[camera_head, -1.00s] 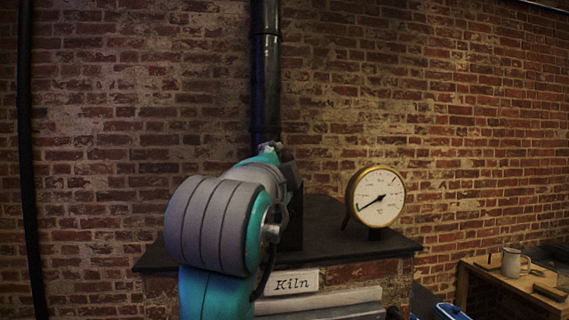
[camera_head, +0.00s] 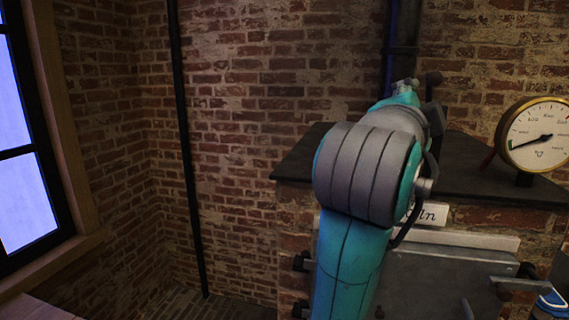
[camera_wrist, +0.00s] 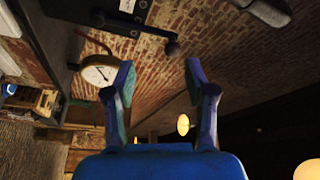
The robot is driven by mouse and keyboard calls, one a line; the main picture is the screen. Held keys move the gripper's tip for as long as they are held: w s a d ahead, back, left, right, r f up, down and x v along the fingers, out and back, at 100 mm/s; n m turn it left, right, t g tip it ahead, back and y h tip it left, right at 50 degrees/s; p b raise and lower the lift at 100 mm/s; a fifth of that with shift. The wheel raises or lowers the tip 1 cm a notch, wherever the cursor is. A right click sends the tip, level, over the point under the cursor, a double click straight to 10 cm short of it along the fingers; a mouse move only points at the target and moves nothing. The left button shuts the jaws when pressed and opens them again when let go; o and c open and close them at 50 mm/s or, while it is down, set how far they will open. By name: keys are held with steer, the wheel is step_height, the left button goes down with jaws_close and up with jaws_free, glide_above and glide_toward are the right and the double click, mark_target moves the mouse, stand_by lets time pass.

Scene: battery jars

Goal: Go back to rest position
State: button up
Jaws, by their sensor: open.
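My gripper (camera_wrist: 158,100) shows in the wrist view with its two blue fingers spread apart and nothing between them. In the head view my teal and grey arm stands in front of the kiln (camera_head: 475,265), and the gripper itself is hidden behind the arm. The kiln has a dark top slab, a grey front door and a "Kiln" sign (camera_head: 432,213) partly covered by my arm. A round brass-rimmed gauge (camera_head: 535,138) stands on the kiln top at the right. It also shows in the wrist view (camera_wrist: 100,70).
A window (camera_head: 25,150) is in the wall at the left. A dark vertical pipe (camera_head: 187,150) runs down the brick wall, and another pipe (camera_head: 402,40) rises behind the kiln. A blue object (camera_head: 553,303) is at the lower right. The floor left of the kiln looks clear.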

steer(key=a+f+n+t+y, duration=0.15)
steer(key=f+n+y, duration=0.4)
steer(key=f, duration=1.25)
steer(key=a+f+n+t+y, duration=0.15)
steer(key=f+n, duration=0.75)
steer(key=f, duration=0.9)
steer(key=s+a+f+n+g+y, duration=0.15)
steer(key=s+f+n+y, duration=0.4)
steer(key=s+f, duration=1.55)
steer(key=s+d+g, duration=0.1)
steer(key=s+g, duration=0.1)
steer(key=s, duration=1.9)
steer(key=shift+s+f+n, duration=0.3)
steer(key=shift+n, duration=0.1)
